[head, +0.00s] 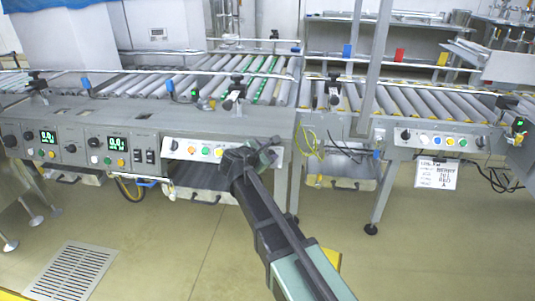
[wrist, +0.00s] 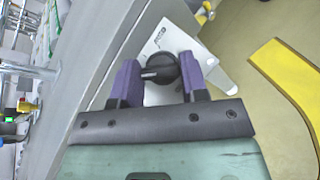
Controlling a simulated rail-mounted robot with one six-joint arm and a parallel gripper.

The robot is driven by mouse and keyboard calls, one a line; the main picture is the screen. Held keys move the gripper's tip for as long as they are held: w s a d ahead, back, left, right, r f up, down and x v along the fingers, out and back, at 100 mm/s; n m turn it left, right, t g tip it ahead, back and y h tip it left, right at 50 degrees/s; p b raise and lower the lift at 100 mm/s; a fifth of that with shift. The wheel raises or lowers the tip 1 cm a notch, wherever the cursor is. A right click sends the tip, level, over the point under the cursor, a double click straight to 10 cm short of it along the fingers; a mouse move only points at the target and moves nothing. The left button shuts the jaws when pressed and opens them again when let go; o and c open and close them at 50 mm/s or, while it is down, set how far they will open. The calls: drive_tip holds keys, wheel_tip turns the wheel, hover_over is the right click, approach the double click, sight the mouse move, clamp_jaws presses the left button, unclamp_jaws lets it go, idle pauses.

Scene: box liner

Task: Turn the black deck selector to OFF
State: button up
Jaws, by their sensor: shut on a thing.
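The black deck selector (wrist: 160,68) is a round knob with a raised grip bar, on a white panel plate (wrist: 172,38), in the wrist view. My gripper (wrist: 158,76) has its two purple fingers on either side of the knob, shut on it. A small dark label is printed beside the knob; I cannot read it. In the head view my gripper (head: 252,157) is at the right end of the white button panel (head: 196,150) on the left conveyor's front. My gripper hides the selector there.
The panel carries white, orange and green buttons left of my gripper. Control boxes with green displays (head: 48,137) are further left. A second conveyor with its own button panel (head: 434,139) stands right. A yellow strip (wrist: 288,75) is on the floor. Open floor lies in front.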

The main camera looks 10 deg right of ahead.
drive_tip(key=shift+m, duration=0.3)
drive_tip(key=m+g+p, duration=0.1)
drive_tip(key=m+g, duration=0.1)
drive_tip(key=m, duration=0.1)
drive_tip(key=m+g+p, duration=0.1)
drive_tip(key=shift+w+r+m+p, duration=0.2)
drive_tip(key=shift+r+m+p, duration=0.05)
drive_tip(key=shift+m+p, duration=0.1)
drive_tip(key=shift+f+m+g+y+p, duration=0.1)
drive_tip(key=shift+m+g+y+p, duration=0.2)
drive_tip(key=shift+m+g+p, duration=1.25)
drive_tip(key=shift+m+t+b, duration=0.25)
drive_tip(key=shift+m+b, duration=0.25)
